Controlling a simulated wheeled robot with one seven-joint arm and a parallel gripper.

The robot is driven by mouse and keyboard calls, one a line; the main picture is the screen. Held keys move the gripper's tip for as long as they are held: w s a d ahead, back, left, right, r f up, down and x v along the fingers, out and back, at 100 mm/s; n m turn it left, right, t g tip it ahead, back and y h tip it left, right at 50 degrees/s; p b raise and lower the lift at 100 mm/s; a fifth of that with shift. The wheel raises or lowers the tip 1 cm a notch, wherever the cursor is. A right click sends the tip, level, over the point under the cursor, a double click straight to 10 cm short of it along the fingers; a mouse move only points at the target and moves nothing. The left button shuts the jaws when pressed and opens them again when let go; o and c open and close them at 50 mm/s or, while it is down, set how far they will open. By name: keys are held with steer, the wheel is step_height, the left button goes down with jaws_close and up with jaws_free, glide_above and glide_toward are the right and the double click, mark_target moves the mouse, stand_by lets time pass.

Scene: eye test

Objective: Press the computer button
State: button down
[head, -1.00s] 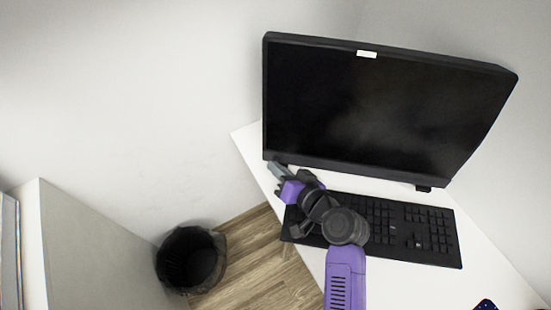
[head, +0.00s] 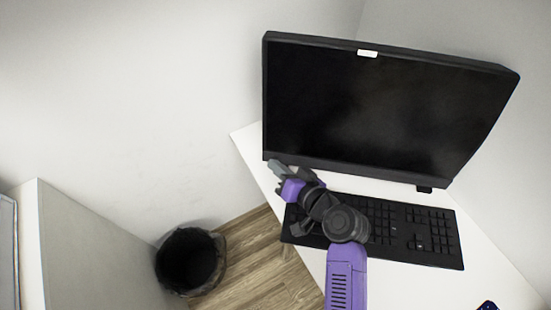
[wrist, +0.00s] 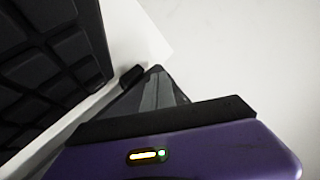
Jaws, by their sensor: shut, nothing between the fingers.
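The computer is a black monitor (head: 380,110) with a dark screen, standing on a white desk (head: 247,140). I cannot make out its button in either view. My gripper (head: 275,166) is at the monitor's lower left corner, over the desk's left edge, with its fingers shut and empty. Whether the fingertips touch the monitor, I cannot tell. In the wrist view my gripper (wrist: 155,78) points up past the edge of the white desk (wrist: 130,35).
A black keyboard (head: 430,232) lies in front of the monitor, partly under my arm; its keys also fill the upper left of the wrist view (wrist: 45,65). A dark bin (head: 188,262) stands on the wooden floor (head: 262,265). White walls enclose the desk.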

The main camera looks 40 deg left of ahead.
stand_by(0.6)
steer(key=shift+s+d+r+p, duration=0.15)
steer(key=shift+s+d+p, duration=0.25)
steer(key=shift+s, duration=0.25)
steer(key=shift+s, duration=0.1)
steer(key=shift+s+d+r+p, duration=0.25)
steer(key=shift+s+p, duration=0.1)
steer(key=shift+s, duration=0.15)
steer(key=shift+s+d+r+p, duration=0.1)
steer(key=shift+s+d+p, duration=0.2)
steer(key=shift+s, duration=0.15)
steer(key=shift+s+d+r+p, duration=0.1)
steer(key=shift+s+d+p, duration=0.2)
steer(key=shift+s, duration=0.3)
steer(key=shift+s+d+r+p, duration=0.15)
steer(key=shift+s+d, duration=0.1)
steer(key=shift+s, duration=0.3)
steer(key=shift+f, duration=0.1)
